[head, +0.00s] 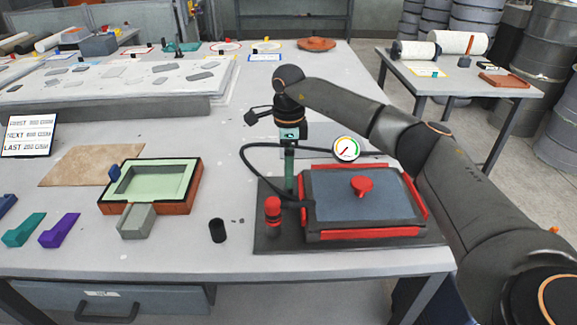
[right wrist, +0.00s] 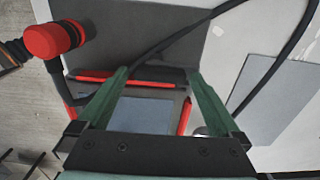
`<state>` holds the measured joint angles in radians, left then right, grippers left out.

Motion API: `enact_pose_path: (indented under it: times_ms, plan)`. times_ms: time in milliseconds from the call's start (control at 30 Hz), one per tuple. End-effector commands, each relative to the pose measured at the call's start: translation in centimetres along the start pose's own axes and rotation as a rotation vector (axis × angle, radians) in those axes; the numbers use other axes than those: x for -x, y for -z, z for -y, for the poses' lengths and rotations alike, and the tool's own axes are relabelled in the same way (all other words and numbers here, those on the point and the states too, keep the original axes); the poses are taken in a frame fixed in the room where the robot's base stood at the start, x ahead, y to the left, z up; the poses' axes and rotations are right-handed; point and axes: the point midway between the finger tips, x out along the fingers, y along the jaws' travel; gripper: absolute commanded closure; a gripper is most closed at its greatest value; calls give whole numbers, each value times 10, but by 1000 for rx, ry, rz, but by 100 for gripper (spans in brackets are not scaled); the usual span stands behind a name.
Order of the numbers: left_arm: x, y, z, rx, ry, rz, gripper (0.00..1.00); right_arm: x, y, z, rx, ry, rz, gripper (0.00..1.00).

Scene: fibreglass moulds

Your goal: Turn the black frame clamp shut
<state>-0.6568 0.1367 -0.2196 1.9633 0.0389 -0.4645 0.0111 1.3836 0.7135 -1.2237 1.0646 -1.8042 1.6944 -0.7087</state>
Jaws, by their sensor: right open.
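The black frame (head: 325,234) with red strips around a blue-grey panel (head: 365,200) lies on a dark base plate at the table's front right. A red knob (head: 362,187) stands on the panel. My right gripper (head: 289,186) points down beside the frame's left edge, behind a red-capped fitting (head: 272,210). In the right wrist view its green fingers are apart and empty (right wrist: 158,76), with the panel (right wrist: 145,112) between them and the red-capped fitting (right wrist: 52,40) at upper left. My left gripper is not in view.
A black hose (head: 245,160) loops around my right gripper to the frame. A round gauge (head: 346,149) stands behind the frame. A black cylinder (head: 217,230) and a light green mould (head: 155,184) are to the left. The table's front edge is close.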

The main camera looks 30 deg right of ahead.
Motion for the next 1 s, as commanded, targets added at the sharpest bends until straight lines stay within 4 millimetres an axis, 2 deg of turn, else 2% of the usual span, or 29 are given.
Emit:
enact_pose_path:
  times_ms: [300, 933, 1000]
  plan:
    - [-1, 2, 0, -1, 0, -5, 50, -2, 0, 0, 0, 0, -1, 2]
    - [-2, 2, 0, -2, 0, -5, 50, -2, 0, 0, 1, -1, 0, 73]
    - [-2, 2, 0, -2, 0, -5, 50, -2, 0, 0, 0, -1, 0, 73]
